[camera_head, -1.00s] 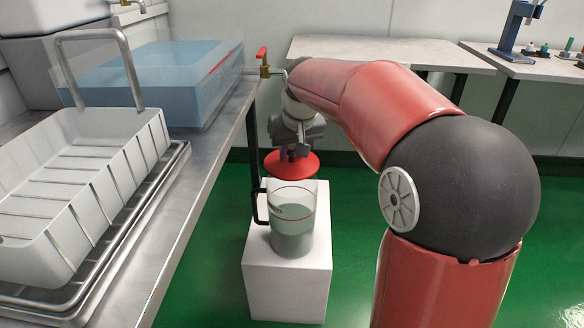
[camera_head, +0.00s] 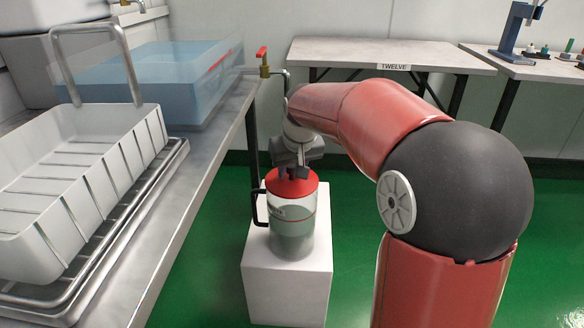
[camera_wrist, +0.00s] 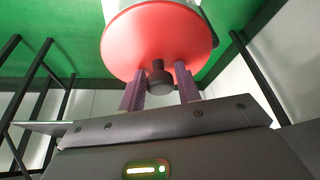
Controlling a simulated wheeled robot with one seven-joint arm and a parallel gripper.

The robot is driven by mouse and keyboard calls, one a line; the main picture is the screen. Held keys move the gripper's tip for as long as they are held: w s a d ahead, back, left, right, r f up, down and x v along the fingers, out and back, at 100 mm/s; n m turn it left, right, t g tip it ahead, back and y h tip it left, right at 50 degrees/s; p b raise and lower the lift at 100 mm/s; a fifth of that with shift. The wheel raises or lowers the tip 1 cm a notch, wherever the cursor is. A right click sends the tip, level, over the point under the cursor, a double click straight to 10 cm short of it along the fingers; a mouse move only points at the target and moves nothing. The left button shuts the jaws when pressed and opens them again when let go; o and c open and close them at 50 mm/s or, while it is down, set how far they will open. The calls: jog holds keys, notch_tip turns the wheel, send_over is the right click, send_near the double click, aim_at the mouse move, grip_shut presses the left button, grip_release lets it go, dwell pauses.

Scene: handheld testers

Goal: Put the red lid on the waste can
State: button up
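The waste can (camera_head: 292,222) is a clear jug-like vessel with a black handle at its left, upright on a white block. The red lid (camera_head: 291,182) lies across its top, roughly level; I cannot tell whether it is fully seated. In the wrist view, the lid (camera_wrist: 165,35) is a broad red disc with a dark knob (camera_wrist: 159,80) in its middle. My gripper (camera_head: 294,172) is directly above the lid. Its two purple fingers (camera_wrist: 160,82) stand on either side of the knob and appear shut on it. The can's rim is hidden under the lid.
The white block (camera_head: 287,290) stands on green floor. A steel counter (camera_head: 190,215) with a white dish rack (camera_head: 75,200) and a blue translucent tank (camera_head: 150,85) is close on the left. Tables stand behind (camera_head: 390,53).

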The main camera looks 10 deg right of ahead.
jog(key=shift+o, duration=1.3)
jog(key=shift+r, duration=0.2)
jog(key=p+v, duration=0.3)
jog(key=v, duration=1)
jog(key=s+f, duration=0.5)
jog(key=s, duration=0.7)
jog(key=s+f+t, duration=0.1)
jog(key=s+f, duration=0.4)
jog(key=s, duration=0.6)
jog(key=shift+s+a+f+m, duration=0.2)
jog(key=shift+s+f+m, duration=0.1)
jog(key=shift+s+m, duration=0.1)
jog(key=shift+r, duration=0.1)
